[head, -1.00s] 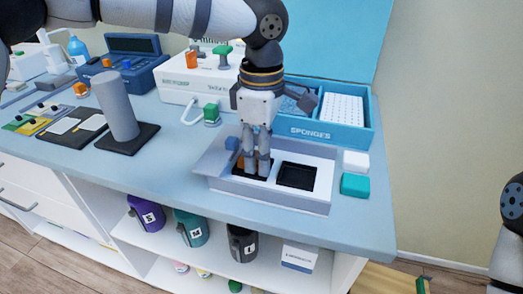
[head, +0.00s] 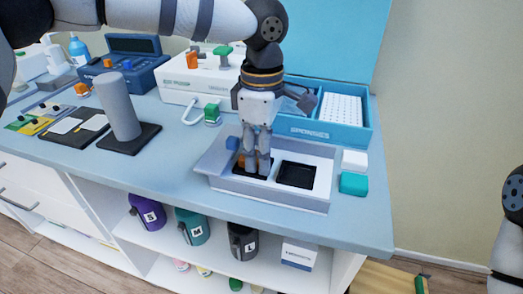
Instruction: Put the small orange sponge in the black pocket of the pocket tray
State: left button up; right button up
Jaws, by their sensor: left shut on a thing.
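The pocket tray (head: 270,194) is pale grey and stands near the front edge of the counter. Its right pocket (head: 297,175) is black and empty. My left gripper (head: 256,168) points straight down with its fingertips low in the tray's left pocket, which also looks dark inside. It is shut on the small orange sponge (head: 240,161), of which only a bit of orange shows beside the fingers. The fingers hide the rest of it and much of that pocket. My right gripper is out of view; only part of my right arm shows at the right edge.
A blue piece (head: 232,143) lies at the tray's left end. White (head: 355,160) and teal (head: 353,184) blocks stand right of the tray. The blue sponges box (head: 318,133) is behind it. A grey cylinder (head: 117,105) on a dark base stands left.

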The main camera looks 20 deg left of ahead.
pick_arm(q)
jog(key=shift+f, duration=0.25)
dwell(0.6)
jog(key=o, duration=1.1)
jog(key=shift+o, duration=0.5)
jog(key=o, duration=0.4)
jog(key=shift+r, duration=0.15)
